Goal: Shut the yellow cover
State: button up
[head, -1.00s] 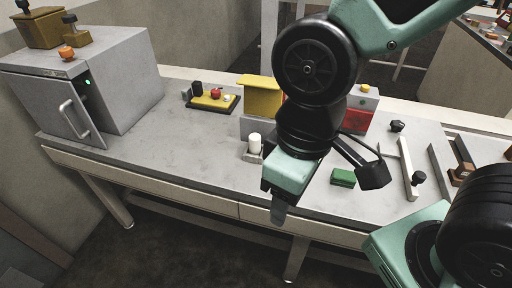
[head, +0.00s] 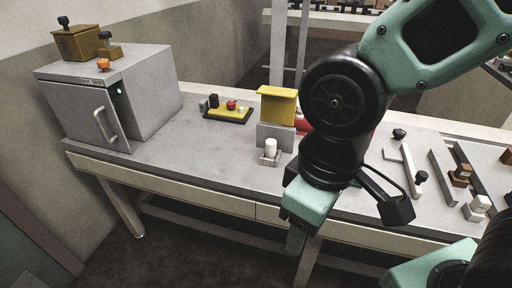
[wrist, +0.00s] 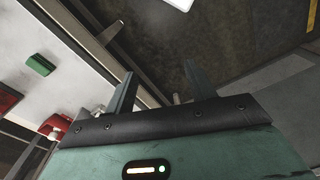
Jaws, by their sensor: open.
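The yellow cover (head: 277,106) is a flat yellow panel that stands raised at the back of a grey block on the bench. A white cylinder (head: 271,147) stands in front of that block. My gripper (head: 296,238) points down at the bench's front edge, right of the cover and nearer to me, apart from it. In the wrist view my gripper (wrist: 160,90) shows two separated fingers with nothing between them. The wrist view does not clearly show the cover.
A grey cabinet (head: 150,85) stands at the left. A yellow-and-black board (head: 228,114) with small knobs lies left of the cover. Brackets and blocks (head: 405,170) lie at the right. A green block (wrist: 41,65) shows in the wrist view.

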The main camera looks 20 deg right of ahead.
aim_at(277, 105)
jog(key=j, duration=0.15)
jog(key=i+j+u, duration=0.1)
jog(key=i, duration=0.7)
